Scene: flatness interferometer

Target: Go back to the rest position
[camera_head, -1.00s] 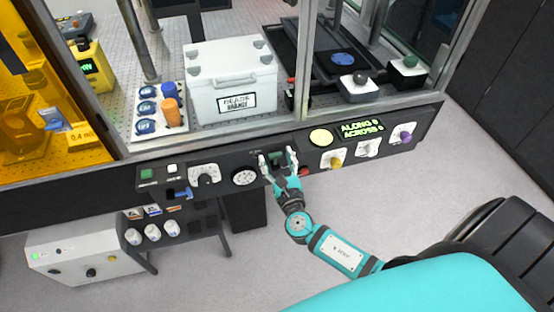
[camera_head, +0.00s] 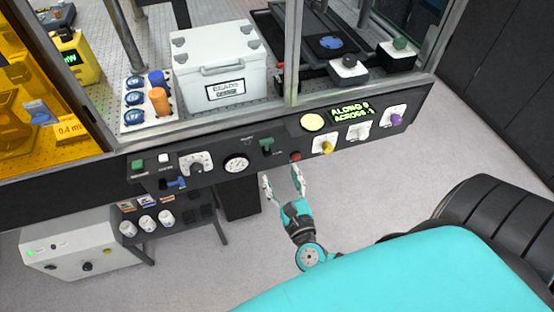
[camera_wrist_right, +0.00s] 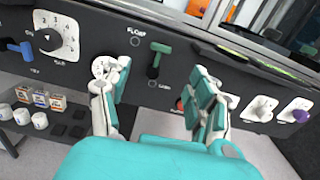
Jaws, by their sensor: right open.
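My right gripper (camera_head: 283,180) is open and empty in the head view, in front of and below the control panel (camera_head: 228,146), apart from it. Its two fingers also show spread apart in the right wrist view (camera_wrist_right: 160,98). Between and beyond the fingers is a green toggle lever (camera_wrist_right: 158,58), which also shows in the head view (camera_head: 266,146). A red button (camera_head: 295,156) is to the right of the lever, partly hidden by a finger in the wrist view. My left gripper is not in view.
The panel also bears a dial gauge (camera_head: 236,163), a blue lever (camera_head: 177,183), a yellow knob (camera_head: 327,147) and a lit display (camera_head: 351,109). A white box (camera_head: 222,62) stands behind the glass. A grey cabinet (camera_head: 75,250) stands lower left. The floor below the panel's right side is clear.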

